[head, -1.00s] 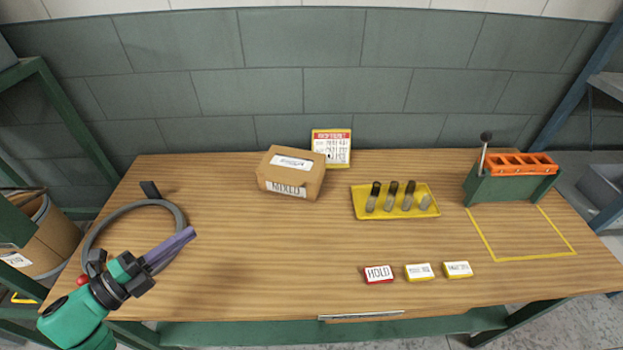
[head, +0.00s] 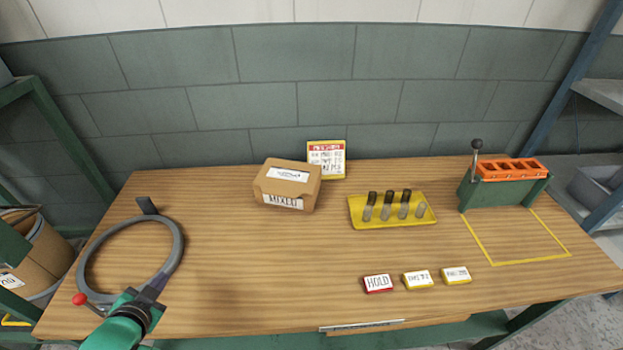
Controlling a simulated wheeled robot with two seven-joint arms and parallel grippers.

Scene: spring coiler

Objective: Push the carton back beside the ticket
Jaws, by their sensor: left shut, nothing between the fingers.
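The brown carton (head: 287,187), labelled MIXED, sits at the back middle of the wooden table. The ticket (head: 327,159), a white card with a red header and yellow edge, stands upright behind the carton and to its right. The carton hides the ticket's lower left part. My left gripper (head: 153,286) is at the front left, over the near right side of a grey ring, well away from the carton. Its fingers are shut and empty. My right gripper is out of view.
A yellow tray (head: 390,222) with several dark-topped cylinders lies right of the carton. A green stand with an orange rack (head: 510,170) is at the back right. Cards, including the red HOLD card (head: 378,284), lie in front. The table between ring (head: 87,258) and carton is clear.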

